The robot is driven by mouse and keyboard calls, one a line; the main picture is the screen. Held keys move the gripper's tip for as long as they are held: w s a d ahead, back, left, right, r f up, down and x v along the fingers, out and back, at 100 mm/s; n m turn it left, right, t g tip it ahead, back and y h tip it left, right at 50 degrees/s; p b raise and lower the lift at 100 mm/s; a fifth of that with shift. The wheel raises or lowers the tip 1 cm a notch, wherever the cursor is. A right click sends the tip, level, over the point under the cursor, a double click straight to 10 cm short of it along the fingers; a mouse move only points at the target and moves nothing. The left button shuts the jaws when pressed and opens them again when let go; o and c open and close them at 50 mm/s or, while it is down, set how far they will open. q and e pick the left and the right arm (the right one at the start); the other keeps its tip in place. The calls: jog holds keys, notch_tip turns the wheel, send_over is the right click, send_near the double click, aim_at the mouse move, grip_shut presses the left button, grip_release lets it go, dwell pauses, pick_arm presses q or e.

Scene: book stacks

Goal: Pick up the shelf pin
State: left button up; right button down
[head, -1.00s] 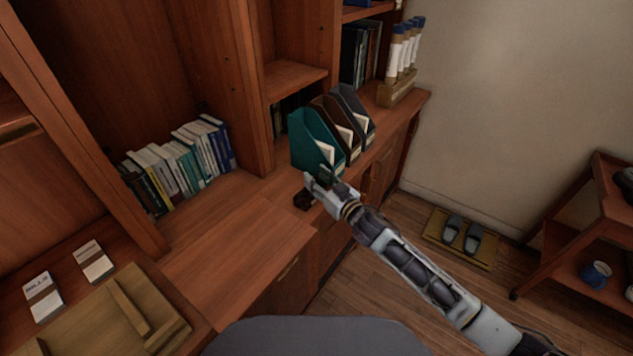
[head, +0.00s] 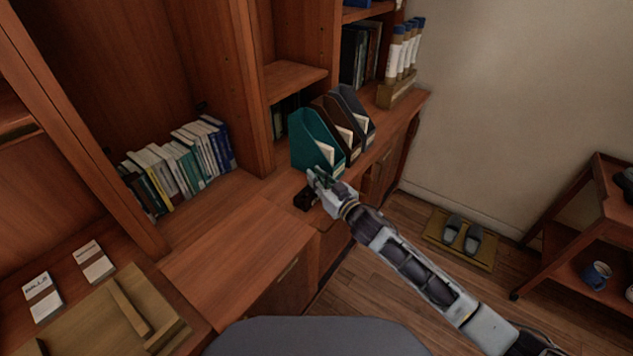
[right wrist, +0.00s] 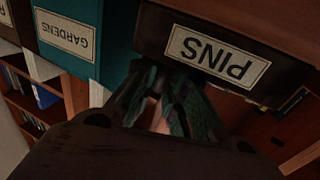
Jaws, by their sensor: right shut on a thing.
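My right gripper (head: 315,178) is over the cabinet counter, just in front of the teal magazine file and next to a small dark box (head: 303,199). In the right wrist view the box bears a label reading PINS (right wrist: 216,56), upside down there. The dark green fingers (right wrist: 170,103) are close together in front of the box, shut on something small. The shelf pin itself cannot be made out; it is hidden between the fingertips or too small to see. My left gripper is not in view.
The teal file (head: 312,142), a brown file (head: 337,124) and a dark grey file (head: 354,112) stand close behind the gripper. Several books (head: 185,165) lean at the left. A wooden tray (head: 172,338) lies at the lower left. The counter (head: 225,240) between is clear.

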jog(key=shift+r, duration=0.1)
jog(key=shift+r, duration=0.55)
notch_tip(320, 180, up, 7)
jog(key=shift+p, duration=0.9)
jog(key=shift+r, duration=0.85)
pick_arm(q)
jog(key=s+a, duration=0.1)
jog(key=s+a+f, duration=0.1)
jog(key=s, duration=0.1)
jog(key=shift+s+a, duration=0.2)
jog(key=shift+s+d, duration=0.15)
pick_arm(e)
jog(key=shift+s+f, duration=0.1)
jog(key=shift+s, duration=0.05)
